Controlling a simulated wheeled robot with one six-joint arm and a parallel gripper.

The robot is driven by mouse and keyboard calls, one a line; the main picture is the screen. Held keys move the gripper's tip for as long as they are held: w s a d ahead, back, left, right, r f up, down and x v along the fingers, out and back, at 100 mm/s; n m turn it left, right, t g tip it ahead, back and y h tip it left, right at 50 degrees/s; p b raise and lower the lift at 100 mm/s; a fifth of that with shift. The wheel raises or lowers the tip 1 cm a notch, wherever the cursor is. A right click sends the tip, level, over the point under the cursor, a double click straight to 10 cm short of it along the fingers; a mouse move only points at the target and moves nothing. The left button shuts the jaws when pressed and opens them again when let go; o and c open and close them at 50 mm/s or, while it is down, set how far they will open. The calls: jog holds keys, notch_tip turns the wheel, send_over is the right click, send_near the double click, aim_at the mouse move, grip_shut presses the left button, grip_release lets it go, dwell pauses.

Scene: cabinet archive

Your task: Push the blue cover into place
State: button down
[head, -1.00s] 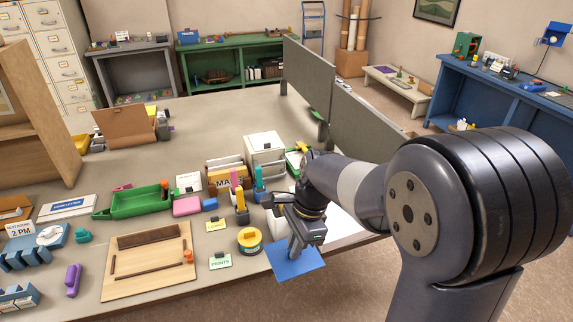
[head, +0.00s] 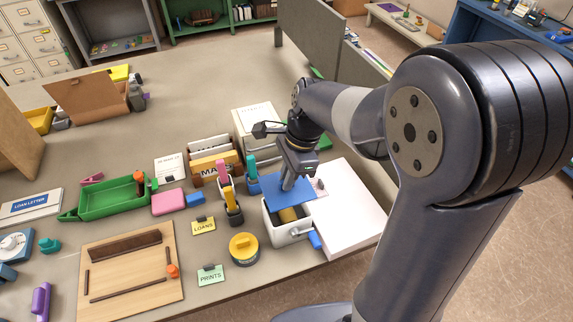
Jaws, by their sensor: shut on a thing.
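The blue cover (head: 284,188) is a flat blue panel. My gripper (head: 290,184) is shut on it and holds it over the back part of a small white box (head: 288,233). The front of the box is open, and something yellow-brown (head: 289,214) shows inside below the cover's front edge. I cannot tell whether the cover touches the box rim. The gripper's fingertips and the cover's far edge are partly hidden by the gripper body.
A white slab (head: 345,210) lies right of the box, with a blue piece (head: 314,240) at the box's front right corner. A yellow tape roll (head: 244,248), upright holders (head: 233,206) and a MAPS card box (head: 215,166) stand to the left. A grey partition (head: 312,45) is behind.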

aim_at(287, 193)
jog(key=shift+s+r+p, duration=0.1)
jog(key=shift+p, duration=0.2)
jog(key=shift+w+d+b+x, duration=0.1)
jog(key=shift+d+b+x, duration=0.1)
jog(key=shift+b+x, duration=0.65)
jog(key=shift+w+d+b+x, duration=0.1)
jog(key=shift+d+b+x, duration=0.3)
jog(key=shift+x, duration=0.7)
jog(key=shift+d+b+x, duration=0.1)
jog(key=shift+b+x, duration=0.7)
jog(key=shift+x, duration=0.15)
jog(key=shift+d+b+x, duration=0.25)
jog(key=shift+b+x, duration=0.2)
jog(key=shift+x, duration=0.7)
jog(key=c, duration=1.4)
grip_release()
jog(key=shift+w, duration=0.1)
jog(key=shift+c, duration=0.2)
jog(key=shift+p+v, duration=2.3)
jog(key=shift+v, duration=0.2)
